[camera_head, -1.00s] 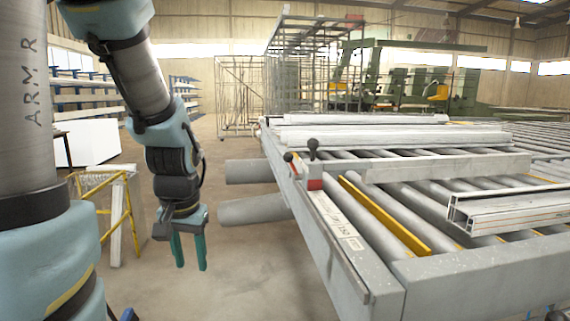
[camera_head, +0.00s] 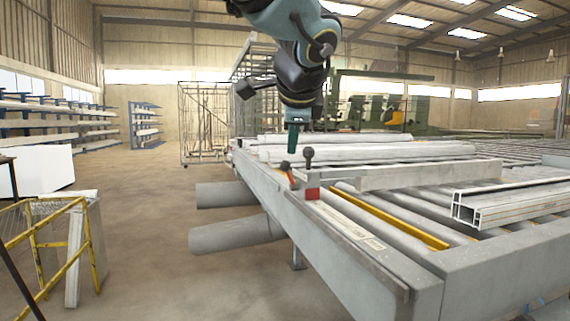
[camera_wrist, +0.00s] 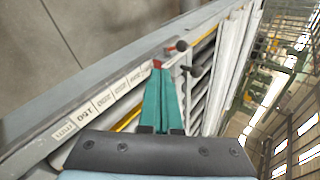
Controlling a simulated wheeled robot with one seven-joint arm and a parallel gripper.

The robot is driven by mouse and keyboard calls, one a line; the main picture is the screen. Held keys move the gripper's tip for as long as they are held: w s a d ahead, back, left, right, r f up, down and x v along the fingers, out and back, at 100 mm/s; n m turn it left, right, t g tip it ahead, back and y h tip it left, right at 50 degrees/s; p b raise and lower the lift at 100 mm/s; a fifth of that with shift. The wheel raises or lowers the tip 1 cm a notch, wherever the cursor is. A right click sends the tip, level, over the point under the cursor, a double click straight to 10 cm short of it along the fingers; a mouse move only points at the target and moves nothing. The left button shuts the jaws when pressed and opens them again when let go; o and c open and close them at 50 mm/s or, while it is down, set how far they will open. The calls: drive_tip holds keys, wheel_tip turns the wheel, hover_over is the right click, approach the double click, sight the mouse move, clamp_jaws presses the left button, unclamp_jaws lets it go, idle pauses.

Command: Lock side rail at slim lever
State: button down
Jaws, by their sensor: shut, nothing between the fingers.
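The side rail (camera_head: 350,228) is a long grey beam with a printed scale along the bench's left edge. Two black ball-knobbed levers stand on it. The left one (camera_head: 285,167) leans toward the aisle and has red at its base. The right one (camera_head: 309,155) is upright, with a bigger knob, above a red block (camera_head: 313,193). I cannot tell surely which is the slim lever. My gripper (camera_head: 293,150) is shut and empty, its teal fingers pointing down just above or behind the levers. In the wrist view, the knobs (camera_wrist: 181,46) and (camera_wrist: 195,70) lie just beyond the fingertips (camera_wrist: 160,68).
Rollers and a yellow strip (camera_head: 400,225) lie right of the rail. White profiles (camera_head: 365,152) rest across the bench, and another profile (camera_head: 515,206) lies at right. Two thick grey cylinders (camera_head: 235,236) jut out left. A yellow frame (camera_head: 55,250) stands at far left. The aisle floor between is clear.

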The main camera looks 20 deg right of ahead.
sight(287, 163)
drive_tip(key=x, duration=0.4)
drive_tip(key=w+r+x, duration=0.1)
drive_tip(key=x, duration=0.2)
drive_tip(key=p+x, duration=0.1)
drive_tip(key=x, duration=0.3)
drive_tip(key=shift+w+d+r, duration=0.15)
drive_tip(key=shift+w+d, duration=0.15)
drive_tip(key=shift+w, duration=0.2)
drive_tip(key=shift+w+d, duration=0.2)
drive_tip(key=shift+w, duration=0.3)
drive_tip(key=shift+r+p, duration=0.15)
drive_tip(key=shift+p, duration=0.25)
